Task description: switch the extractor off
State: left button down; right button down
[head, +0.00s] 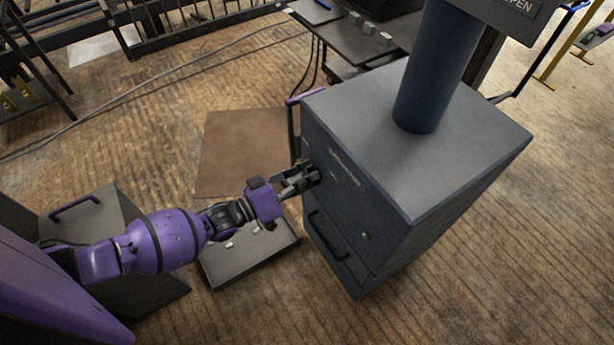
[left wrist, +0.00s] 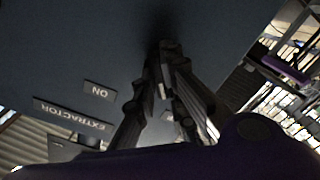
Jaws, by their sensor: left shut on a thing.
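The extractor is a dark grey cabinet (head: 450,165) with a thick round duct (head: 430,75) rising from its top. My left gripper (head: 312,177) reaches its front face, near the upper left. In the left wrist view the gripper's fingers (left wrist: 165,58) are closed together against the dark panel (left wrist: 90,40). They are shut on a small part there, seemingly the switch, which the fingers mostly hide. An "ON" label (left wrist: 98,90) and an "EXTRACTOR" label (left wrist: 72,113) show upside down beside the fingers. The switch's position cannot be told. My right gripper is not in view.
A drawer with a black handle (head: 328,236) is low on the cabinet front. A shallow grey tray (head: 250,262) lies on the floor below my left arm, with a brown mat (head: 240,150) behind it. A dark table (head: 350,35) stands behind the cabinet.

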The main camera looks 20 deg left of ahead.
pick_arm(q)
jog(key=shift+n, duration=0.3)
jog(key=c, duration=1.8)
grip_release()
jog(key=v, duration=1.2)
